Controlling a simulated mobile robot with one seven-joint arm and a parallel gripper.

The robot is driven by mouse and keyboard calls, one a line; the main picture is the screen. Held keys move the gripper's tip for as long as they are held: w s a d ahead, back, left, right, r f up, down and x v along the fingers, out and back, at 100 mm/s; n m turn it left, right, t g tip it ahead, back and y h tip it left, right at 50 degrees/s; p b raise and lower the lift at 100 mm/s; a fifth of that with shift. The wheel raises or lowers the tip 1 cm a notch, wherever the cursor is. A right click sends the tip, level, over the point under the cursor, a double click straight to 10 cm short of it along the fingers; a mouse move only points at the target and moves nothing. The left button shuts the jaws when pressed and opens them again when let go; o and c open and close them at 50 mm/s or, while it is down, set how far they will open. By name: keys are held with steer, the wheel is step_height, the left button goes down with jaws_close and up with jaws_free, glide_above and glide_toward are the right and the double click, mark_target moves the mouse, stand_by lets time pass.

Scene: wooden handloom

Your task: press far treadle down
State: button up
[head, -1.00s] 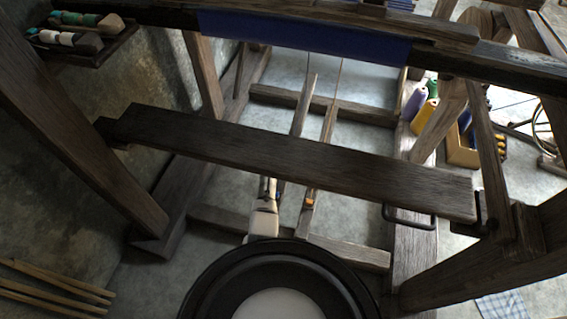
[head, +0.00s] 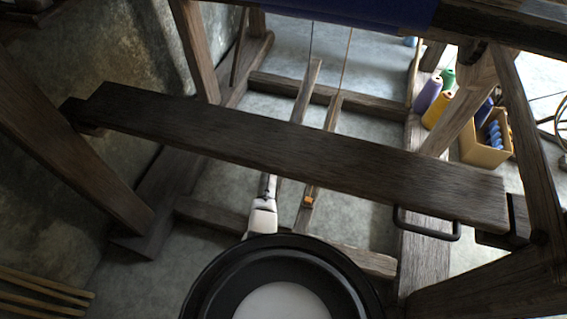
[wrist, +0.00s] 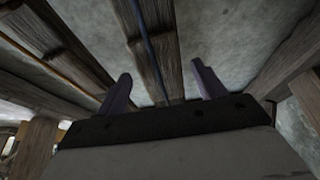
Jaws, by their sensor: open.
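Two long wooden treadles run under the loom in the head view, a left one (head: 303,100) and a right one (head: 331,115) with an orange mark low on it. Which is the far one is not clear. My white gripper wrist shows by the lower left treadle, and the fingertips are hidden by the bench plank. In the wrist view my gripper (wrist: 163,87) is open and empty. A wooden slat (wrist: 150,35), apparently a treadle, with a dark cord-like line along it appears between the fingers. I cannot tell whether they touch it.
The dark bench plank (head: 300,155) crosses above my arm. A lower crossbeam (head: 360,260) and thick loom posts surround the treadles. Thread cones (head: 428,95) and a yellow box (head: 486,147) stand at the right. Grey floor shows between the beams.

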steer(key=shift+w+f, duration=0.1)
steer(key=shift+f, duration=0.15)
steer(key=c, duration=1.3)
steer(key=f+b, duration=0.1)
steer(key=b, duration=0.1)
steer(key=w+f+g+b, duration=0.1)
steer(key=f, duration=0.1)
steer(key=f+g+b, duration=0.1)
steer(key=b, duration=0.1)
steer(key=shift+w+d+f+y+b, duration=0.2)
steer(key=shift+f+y+b, duration=0.05)
steer(key=shift+y+b, duration=0.1)
steer(key=o, duration=1.3)
